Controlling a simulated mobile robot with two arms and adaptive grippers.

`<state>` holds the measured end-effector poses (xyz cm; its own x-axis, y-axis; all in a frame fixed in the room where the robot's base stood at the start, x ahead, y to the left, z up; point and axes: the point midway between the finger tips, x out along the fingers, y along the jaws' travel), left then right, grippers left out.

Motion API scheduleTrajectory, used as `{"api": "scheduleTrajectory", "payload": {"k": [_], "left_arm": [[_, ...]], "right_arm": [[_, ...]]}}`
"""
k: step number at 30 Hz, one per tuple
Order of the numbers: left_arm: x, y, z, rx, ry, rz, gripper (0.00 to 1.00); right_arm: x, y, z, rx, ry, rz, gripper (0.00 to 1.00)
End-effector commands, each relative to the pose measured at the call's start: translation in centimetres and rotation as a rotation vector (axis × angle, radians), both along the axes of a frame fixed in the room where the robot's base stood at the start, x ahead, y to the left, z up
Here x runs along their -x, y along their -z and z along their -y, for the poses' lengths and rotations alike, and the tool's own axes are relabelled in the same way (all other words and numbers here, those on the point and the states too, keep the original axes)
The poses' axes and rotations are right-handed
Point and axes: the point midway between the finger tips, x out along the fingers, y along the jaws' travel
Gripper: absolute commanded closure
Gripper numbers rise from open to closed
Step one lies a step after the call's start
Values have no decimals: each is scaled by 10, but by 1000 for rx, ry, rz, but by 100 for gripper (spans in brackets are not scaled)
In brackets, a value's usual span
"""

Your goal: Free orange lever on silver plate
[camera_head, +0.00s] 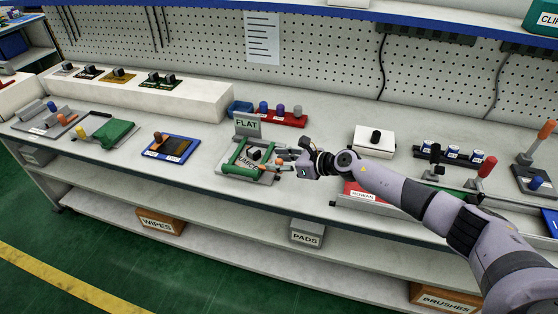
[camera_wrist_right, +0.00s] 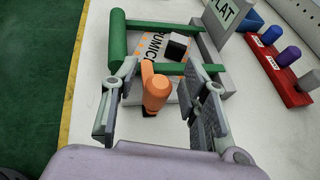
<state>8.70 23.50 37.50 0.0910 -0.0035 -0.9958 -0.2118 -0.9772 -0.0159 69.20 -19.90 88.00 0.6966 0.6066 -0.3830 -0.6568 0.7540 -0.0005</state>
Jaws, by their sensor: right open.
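The orange lever (camera_wrist_right: 155,88) stands between the two open fingers of my right gripper (camera_wrist_right: 162,98) in the right wrist view; I cannot tell whether either finger touches it. It sits at the near edge of the silver plate (camera_wrist_right: 208,50), which carries green bars (camera_wrist_right: 155,26), a black knob (camera_wrist_right: 176,46) and a label partly hidden by the lever. In the head view, my right gripper (camera_head: 284,162) reaches in from the right at the plate's right side. An upright sign (camera_head: 247,124) reading FLAT stands behind the plate. My left gripper is not in view.
A red rack (camera_head: 290,119) with coloured pegs stands behind the plate. A blue tray (camera_head: 171,147) and a green pad (camera_head: 115,134) lie to the left. A white box with a black knob (camera_head: 375,138) stands to the right. The bench's front edge (camera_head: 195,179) is close.

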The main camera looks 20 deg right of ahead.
Motion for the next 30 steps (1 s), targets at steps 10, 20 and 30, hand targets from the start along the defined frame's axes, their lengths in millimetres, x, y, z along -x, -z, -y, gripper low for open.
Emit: {"api": "scheduleTrajectory", "payload": {"k": [10, 20, 30], "left_arm": [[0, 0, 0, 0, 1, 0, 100], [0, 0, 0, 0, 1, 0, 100], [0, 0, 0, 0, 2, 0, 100]], "right_arm": [[0, 0, 0, -1, 0, -1, 68], [0, 0, 0, -1, 0, -1, 90], [0, 0, 0, -1, 1, -1, 100]]}}
